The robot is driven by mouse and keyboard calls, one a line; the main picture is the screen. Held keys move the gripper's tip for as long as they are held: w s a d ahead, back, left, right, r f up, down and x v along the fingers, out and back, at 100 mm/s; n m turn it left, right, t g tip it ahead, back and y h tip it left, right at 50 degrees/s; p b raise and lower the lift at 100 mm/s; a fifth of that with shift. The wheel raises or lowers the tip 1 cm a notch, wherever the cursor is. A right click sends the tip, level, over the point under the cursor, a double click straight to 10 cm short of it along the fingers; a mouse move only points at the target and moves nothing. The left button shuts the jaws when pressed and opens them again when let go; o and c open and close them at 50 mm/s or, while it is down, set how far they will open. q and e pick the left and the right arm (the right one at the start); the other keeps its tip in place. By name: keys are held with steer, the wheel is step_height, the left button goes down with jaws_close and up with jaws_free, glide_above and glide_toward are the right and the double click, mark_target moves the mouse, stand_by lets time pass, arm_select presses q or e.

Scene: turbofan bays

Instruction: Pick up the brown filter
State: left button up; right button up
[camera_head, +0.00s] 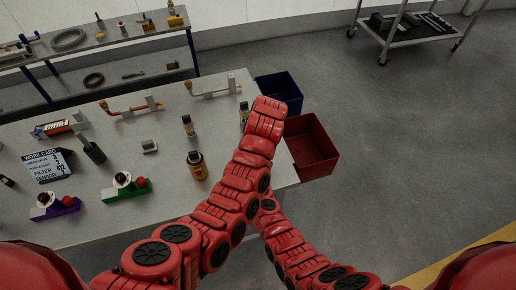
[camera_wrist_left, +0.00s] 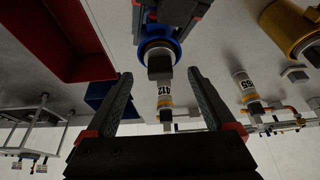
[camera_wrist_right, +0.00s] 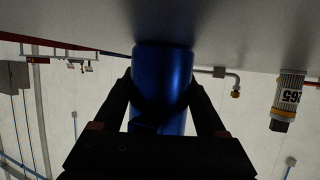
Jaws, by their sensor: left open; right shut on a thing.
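A yellow-brown canister with a dark top (camera_head: 197,166), which looks like the brown filter, stands on the table left of my crossed arms in the head view. It shows gold-brown at the upper right of the left wrist view (camera_wrist_left: 291,27), outside the jaws. My left gripper (camera_wrist_left: 158,74) is open and empty; its fingers frame a blue-rimmed part (camera_wrist_left: 158,48) and a small cartridge marked 412 (camera_wrist_left: 165,96) farther off. My right gripper (camera_wrist_right: 162,80) is shut on a blue cylinder (camera_wrist_right: 163,75). Both grippers are hidden in the head view.
A red bin (camera_head: 318,160) and a blue bin (camera_head: 290,96) stand beyond the table's right edge. Another labelled cartridge (camera_wrist_right: 290,92) stands nearby. Red-knobbed parts on green (camera_head: 127,190) and purple (camera_head: 55,208) bases, a work card (camera_head: 46,165) and pipe fittings lie left.

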arm_select(q)
steer(key=shift+x, duration=1.4)
steer(key=shift+s, duration=0.1)
jaws_close()
